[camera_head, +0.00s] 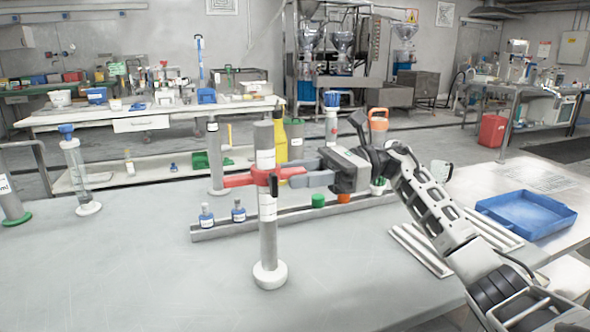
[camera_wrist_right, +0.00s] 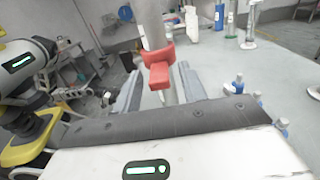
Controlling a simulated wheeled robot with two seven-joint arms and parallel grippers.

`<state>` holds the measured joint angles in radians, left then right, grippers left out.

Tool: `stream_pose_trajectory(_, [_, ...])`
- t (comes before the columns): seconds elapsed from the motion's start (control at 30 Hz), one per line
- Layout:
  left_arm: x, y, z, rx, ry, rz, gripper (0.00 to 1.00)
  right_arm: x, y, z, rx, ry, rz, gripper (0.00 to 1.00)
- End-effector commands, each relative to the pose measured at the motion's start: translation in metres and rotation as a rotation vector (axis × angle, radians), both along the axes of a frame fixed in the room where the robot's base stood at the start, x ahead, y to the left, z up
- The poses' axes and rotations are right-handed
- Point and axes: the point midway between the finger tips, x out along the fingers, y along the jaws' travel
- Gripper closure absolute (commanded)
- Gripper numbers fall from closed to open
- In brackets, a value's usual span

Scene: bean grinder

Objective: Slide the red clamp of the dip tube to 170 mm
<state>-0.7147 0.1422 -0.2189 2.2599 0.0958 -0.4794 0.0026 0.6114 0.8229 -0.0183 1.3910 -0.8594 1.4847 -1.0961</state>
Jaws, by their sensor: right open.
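The dip tube (camera_head: 267,226) stands upright on the table in a round white foot (camera_head: 269,276), with white labels on its side. The red clamp (camera_head: 240,180) sits around its upper part, with a dark piece on its near side; the scale is unreadable. My right gripper (camera_head: 300,177) is open at the right side of the tube, level with the clamp. In the right wrist view the red clamp (camera_wrist_right: 158,52) shows ahead, its block-shaped tab between the two grey fingers (camera_wrist_right: 159,76). Contact cannot be made out. My left gripper is not in view.
A grey rail (camera_head: 335,208) with small blue-capped bottles (camera_head: 238,211) and coloured caps lies behind the tube. A clear cylinder (camera_head: 78,172) stands at the left, and a blue tray (camera_head: 526,213) lies at the right. The front left of the table is clear.

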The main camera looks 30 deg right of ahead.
Motion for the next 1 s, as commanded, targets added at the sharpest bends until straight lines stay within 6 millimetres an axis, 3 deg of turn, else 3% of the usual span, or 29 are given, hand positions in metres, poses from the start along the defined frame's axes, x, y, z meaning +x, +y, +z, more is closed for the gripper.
stream_pose_trajectory(0.4, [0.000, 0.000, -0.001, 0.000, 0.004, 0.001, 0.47, 0.002, 0.010, 0.000, 0.000, -0.001, -0.001, 0.58])
stream_pose_trajectory(0.57, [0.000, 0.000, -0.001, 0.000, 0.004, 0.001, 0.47, 0.002, 0.009, 0.000, 0.000, -0.001, -0.001, 1.00])
stream_pose_trajectory(0.77, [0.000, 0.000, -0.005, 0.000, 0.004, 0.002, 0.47, 0.002, 0.009, -0.003, 0.000, -0.001, 0.000, 1.00])
stream_pose_trajectory(1.0, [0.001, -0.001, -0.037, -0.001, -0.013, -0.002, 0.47, 0.002, 0.009, -0.042, -0.005, 0.001, 0.000, 1.00])
